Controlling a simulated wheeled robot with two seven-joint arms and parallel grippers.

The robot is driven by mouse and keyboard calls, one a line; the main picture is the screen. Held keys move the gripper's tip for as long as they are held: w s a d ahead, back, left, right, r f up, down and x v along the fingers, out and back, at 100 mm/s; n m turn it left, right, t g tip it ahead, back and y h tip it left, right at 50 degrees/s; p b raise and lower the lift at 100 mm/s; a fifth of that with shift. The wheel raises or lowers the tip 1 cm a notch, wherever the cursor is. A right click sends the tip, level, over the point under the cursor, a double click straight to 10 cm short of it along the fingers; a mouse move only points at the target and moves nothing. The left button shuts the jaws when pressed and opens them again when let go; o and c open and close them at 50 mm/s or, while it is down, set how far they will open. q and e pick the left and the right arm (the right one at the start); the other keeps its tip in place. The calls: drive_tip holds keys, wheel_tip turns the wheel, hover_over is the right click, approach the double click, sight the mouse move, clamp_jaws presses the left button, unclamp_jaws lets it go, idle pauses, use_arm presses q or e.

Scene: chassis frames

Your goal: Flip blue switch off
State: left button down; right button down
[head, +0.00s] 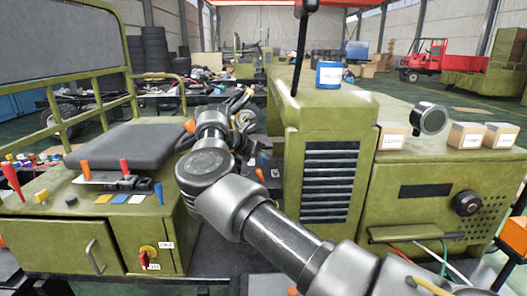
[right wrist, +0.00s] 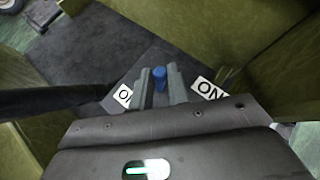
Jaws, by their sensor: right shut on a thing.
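The blue switch (right wrist: 160,77) shows in the right wrist view as a small blue knob on a dark surface, between my fingertips. My right gripper (right wrist: 160,88) is shut on it, with one grey finger on each side. A white label (right wrist: 123,95), partly covered, lies left of the fingers, and another label reading "ON" (right wrist: 208,90) lies to the right. Which way the switch is tilted I cannot tell. In the head view my right arm reaches across the middle and hides the switch. My left gripper is not in view.
Olive panels stand around the hand in the right wrist view. In the head view, a grey seat (head: 125,146) and a lever box (head: 65,205) are at left. An olive hood (head: 325,105) with a blue mug (head: 329,75) and a cabinet (head: 400,215) stand at right.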

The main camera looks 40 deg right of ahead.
drive_tip(key=shift+w+a+f+n+g+h, duration=0.15)
drive_tip(key=shift+w+a+n+g+h, duration=0.15)
drive_tip(key=shift+h, duration=0.4)
drive_tip(key=shift+a+f+h+b, duration=0.1)
drive_tip(key=shift+a+h+b, duration=0.05)
drive_tip(key=shift+h+b, duration=0.2)
drive_tip(key=shift+w+a+f+n+g+h+b, duration=0.3)
drive_tip(key=shift+n+g+h+b, duration=0.2)
drive_tip(key=shift+h+b, duration=0.4)
drive_tip(key=shift+w+a+n+h+b, duration=0.2)
drive_tip(key=shift+n+h+b, duration=0.3)
drive_tip(key=shift+b, duration=0.4)
drive_tip(key=shift+r, duration=0.1)
drive_tip(key=c, duration=1.4)
unclamp_jaws()
drive_tip(key=shift+o, duration=0.2)
